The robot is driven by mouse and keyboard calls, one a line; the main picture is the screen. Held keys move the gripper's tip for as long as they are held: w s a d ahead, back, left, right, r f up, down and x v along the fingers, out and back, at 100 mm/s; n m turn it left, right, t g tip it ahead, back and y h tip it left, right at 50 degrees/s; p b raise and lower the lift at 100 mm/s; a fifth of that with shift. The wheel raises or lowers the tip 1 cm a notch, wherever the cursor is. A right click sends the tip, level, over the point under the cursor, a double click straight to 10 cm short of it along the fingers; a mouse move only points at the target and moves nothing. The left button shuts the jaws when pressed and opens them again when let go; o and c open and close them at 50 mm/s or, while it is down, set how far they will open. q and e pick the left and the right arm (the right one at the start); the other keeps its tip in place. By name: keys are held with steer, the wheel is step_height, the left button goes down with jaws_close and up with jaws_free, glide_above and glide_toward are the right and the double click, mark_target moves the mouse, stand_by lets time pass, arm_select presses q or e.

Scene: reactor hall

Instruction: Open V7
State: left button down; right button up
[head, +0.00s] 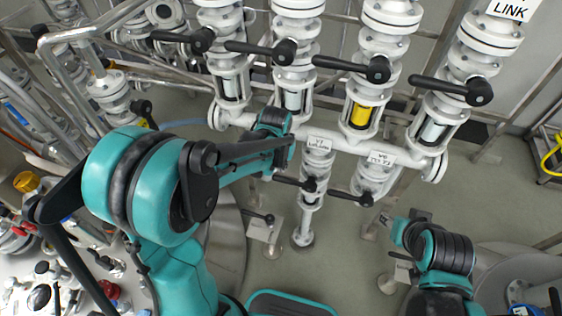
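Several white valve columns with black lever handles stand in a row on a white manifold. I cannot tell which one is V7. One valve (361,112) has a yellow sleeve; the others show grey ones. Two small white labels, one on the left (318,144) and one on the right (381,158), sit on the manifold above lower valves with black handles; their text is too small to read. My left arm reaches in front of the manifold, its end (273,122) near the left columns; its fingers are not clear. My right gripper (388,222) is low at the right, apart from the handles; its finger opening is unclear.
The white manifold pipe (345,146) runs across the middle. Pipes and valves crowd the left side. Grey floor (335,250) is open between my arms. A yellow hose (552,155) is at the far right.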

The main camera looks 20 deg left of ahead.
mark_target(283, 178)
arm_select(q)
steer(key=f, duration=0.2)
steer(key=w+f+b, duration=0.1)
steer(key=f, duration=0.2)
steer(key=f+b, duration=0.1)
steer(key=f, duration=0.2)
steer(key=shift+w, duration=0.35)
steer(key=shift+f+b, duration=0.1)
steer(key=shift+b, duration=0.2)
